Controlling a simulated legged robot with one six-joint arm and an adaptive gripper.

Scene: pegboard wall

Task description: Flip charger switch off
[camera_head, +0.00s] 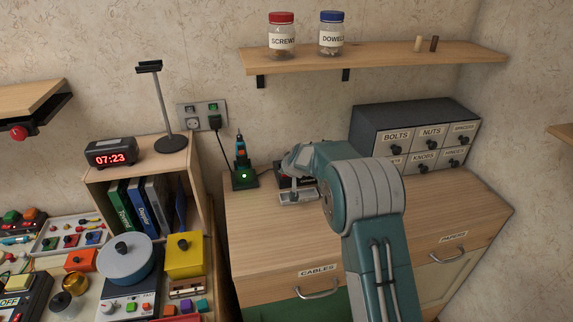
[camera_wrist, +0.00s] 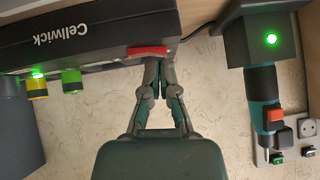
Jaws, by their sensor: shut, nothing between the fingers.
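The charger is a black box marked Cellwick (camera_wrist: 95,38), large and upside down in the wrist view. A red switch (camera_wrist: 147,51) sits on its edge. A yellow-banded cell (camera_wrist: 36,88) and a green-banded cell (camera_wrist: 72,81) show beside it, with a green glow at the yellow one. My gripper (camera_wrist: 161,62) is shut and empty, its fingertips at the right part of the red switch. I cannot tell whether they touch it. In the head view my wrist and arm hide most of the charger.
A teal screwdriver (camera_head: 240,150) stands in a black dock with a green light (camera_head: 243,176), left of my gripper; it also shows in the wrist view (camera_wrist: 262,85). A wall outlet (camera_head: 194,123) is behind. A drawer box (camera_head: 400,122) stands right; a shelf (camera_head: 380,55) hangs above.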

